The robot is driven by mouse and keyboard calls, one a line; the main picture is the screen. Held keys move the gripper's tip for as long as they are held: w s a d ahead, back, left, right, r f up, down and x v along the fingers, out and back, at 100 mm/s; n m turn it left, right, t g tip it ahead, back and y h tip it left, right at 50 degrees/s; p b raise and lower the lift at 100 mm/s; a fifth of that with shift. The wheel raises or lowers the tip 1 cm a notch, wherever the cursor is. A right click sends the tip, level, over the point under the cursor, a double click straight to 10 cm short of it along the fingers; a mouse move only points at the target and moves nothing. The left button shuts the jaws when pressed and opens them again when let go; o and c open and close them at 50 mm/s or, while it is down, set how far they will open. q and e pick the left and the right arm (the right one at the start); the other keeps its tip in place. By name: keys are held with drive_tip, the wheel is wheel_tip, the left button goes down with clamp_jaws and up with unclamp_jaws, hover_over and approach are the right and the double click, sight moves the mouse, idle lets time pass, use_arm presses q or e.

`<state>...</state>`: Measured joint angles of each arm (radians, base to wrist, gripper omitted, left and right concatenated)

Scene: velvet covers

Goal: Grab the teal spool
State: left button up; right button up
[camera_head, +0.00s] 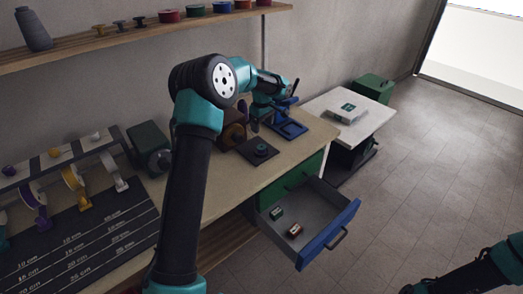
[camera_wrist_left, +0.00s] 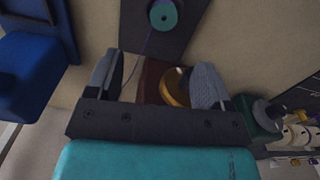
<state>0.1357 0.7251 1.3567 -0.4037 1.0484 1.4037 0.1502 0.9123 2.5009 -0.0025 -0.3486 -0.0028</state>
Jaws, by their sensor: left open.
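The teal spool (camera_head: 262,148) sits on a dark square pad (camera_head: 251,157) on the workbench. In the left wrist view the spool (camera_wrist_left: 163,15) shows at the top centre, on the dark pad (camera_wrist_left: 182,42). My left gripper (camera_head: 262,122) is above the bench, near the pad and behind the spool as the head camera sees it. In the left wrist view my left gripper's fingers (camera_wrist_left: 157,80) are apart, with the spool beyond them and nothing held. My right gripper is not in view; only part of my right arm shows at the lower right.
A brown block with an orange-gold round part (camera_wrist_left: 175,87) stands close by the left gripper. A blue tray (camera_head: 289,128) lies on the bench's far end. An open drawer (camera_head: 316,215) holds two small boxes. A spool rack (camera_head: 62,165) stands at left.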

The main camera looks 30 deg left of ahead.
use_arm(q)
hover_over(262, 147)
drive_tip(key=f, duration=0.6)
drive_tip(key=shift+w+a+f, duration=0.15)
drive_tip(key=shift+w+f, duration=0.1)
drive_tip(key=shift+w, duration=0.05)
drive_tip(key=shift+f, duration=0.1)
drive_tip(key=shift+s+f, duration=0.15)
drive_tip(key=shift+f, duration=1.1)
drive_tip(key=shift+s+f, duration=0.15)
drive_tip(key=shift+f, duration=1.1)
drive_tip(key=shift+c, duration=0.5)
drive_tip(key=c, duration=0.9)
